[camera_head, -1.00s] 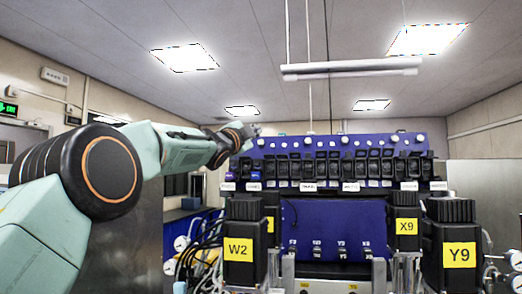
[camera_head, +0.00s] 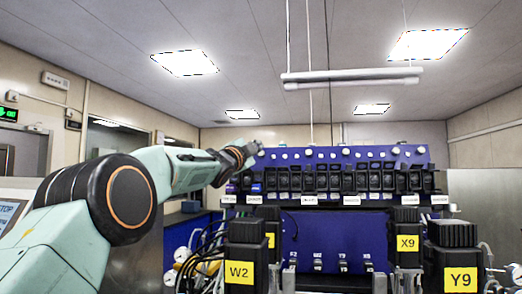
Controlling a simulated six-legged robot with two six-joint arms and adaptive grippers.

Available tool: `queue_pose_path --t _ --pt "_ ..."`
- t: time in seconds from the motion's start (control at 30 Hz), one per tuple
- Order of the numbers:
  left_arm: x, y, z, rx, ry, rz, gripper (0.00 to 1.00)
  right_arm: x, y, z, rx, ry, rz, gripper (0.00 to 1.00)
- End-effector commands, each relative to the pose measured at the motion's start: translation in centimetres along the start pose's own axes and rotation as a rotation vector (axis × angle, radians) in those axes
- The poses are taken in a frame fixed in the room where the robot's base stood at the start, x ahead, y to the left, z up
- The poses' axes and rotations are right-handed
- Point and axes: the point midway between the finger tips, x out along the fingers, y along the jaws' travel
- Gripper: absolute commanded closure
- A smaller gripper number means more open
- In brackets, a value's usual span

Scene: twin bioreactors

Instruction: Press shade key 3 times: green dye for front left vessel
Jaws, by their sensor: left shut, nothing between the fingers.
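A dark blue panel (camera_head: 330,157) stands ahead, with a row of black switch-like units and round pale knobs along its top. Small white labels sit below the row, too small to read. I cannot make out which part is the shade key. My left gripper (camera_head: 250,150) is shut and empty at the panel's upper left corner; whether it touches the panel I cannot tell. Black-topped units labelled W2 (camera_head: 239,257), X9 (camera_head: 406,233) and Y9 (camera_head: 459,262) stand in front. No green dye is visible. My right gripper is out of view.
Cables and gauges (camera_head: 183,256) crowd the space left of the W2 unit. A white bar lamp (camera_head: 352,76) hangs above the panel. Small fittings line the panel's lower front.

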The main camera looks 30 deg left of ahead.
Motion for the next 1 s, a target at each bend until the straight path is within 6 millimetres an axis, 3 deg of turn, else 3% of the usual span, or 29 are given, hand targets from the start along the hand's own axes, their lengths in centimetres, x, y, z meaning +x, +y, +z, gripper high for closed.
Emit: queue_pose_path --t 1.0 --pt "0.40 0.56 0.31 0.000 0.001 0.000 1.00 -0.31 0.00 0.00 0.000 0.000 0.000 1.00"
